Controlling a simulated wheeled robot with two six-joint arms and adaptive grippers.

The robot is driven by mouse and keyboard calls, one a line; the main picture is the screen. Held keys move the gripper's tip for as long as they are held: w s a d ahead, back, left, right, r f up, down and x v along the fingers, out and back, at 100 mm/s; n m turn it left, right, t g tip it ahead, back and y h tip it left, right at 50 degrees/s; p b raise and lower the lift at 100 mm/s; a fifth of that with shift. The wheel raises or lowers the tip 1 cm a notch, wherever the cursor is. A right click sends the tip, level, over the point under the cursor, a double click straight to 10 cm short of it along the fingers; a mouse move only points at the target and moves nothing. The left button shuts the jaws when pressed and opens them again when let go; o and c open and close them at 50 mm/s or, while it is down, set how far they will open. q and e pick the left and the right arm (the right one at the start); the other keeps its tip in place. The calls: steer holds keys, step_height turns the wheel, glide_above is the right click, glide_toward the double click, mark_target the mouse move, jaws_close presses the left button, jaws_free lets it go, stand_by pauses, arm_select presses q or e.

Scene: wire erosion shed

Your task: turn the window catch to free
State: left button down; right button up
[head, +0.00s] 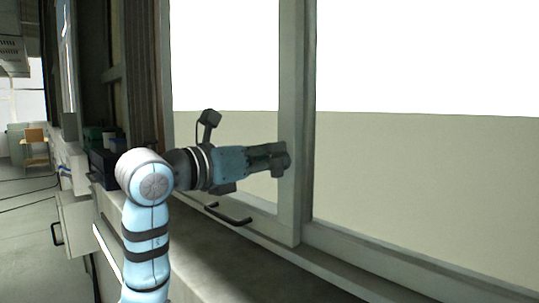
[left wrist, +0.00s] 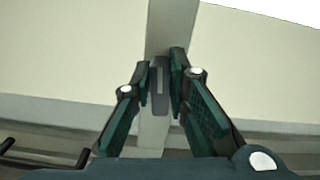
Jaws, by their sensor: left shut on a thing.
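The window catch (left wrist: 158,88) is a small grey piece on the pale upright post of the window frame, seen in the left wrist view. It stands roughly upright there, between my fingertips. My left gripper (head: 284,158) reaches in from the left in the head view, with its fingertips at the post. In the left wrist view my left gripper (left wrist: 160,74) has its two green-padded fingers closed around the catch. In the head view the fingers hide the catch. My right gripper is in neither view.
A dark bar handle (head: 228,216) sits on the window's lower rail, below my left gripper. The sill (head: 220,262) runs along under the window and looks bare near me. Dark boxes (head: 103,165) stand on it further back, left of my arm.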

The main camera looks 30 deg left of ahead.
arm_select(q)
steer(key=shift+w+a+f+n+b, duration=0.1)
steer(key=shift+a+f+n+b, duration=0.15)
steer(key=shift+n, duration=2.45)
steer(key=shift+w+a+f+n+b, duration=0.1)
steer(key=shift+a+f+n+b, duration=0.15)
steer(key=shift+n, duration=2.45)
steer(key=shift+a+f+n+b, duration=0.2)
steer(key=shift+n+b, duration=0.15)
steer(key=shift+n, duration=2.35)
steer(key=shift+d, duration=0.1)
steer(key=c, duration=1.6)
jaws_free()
steer(key=shift+o, duration=0.2)
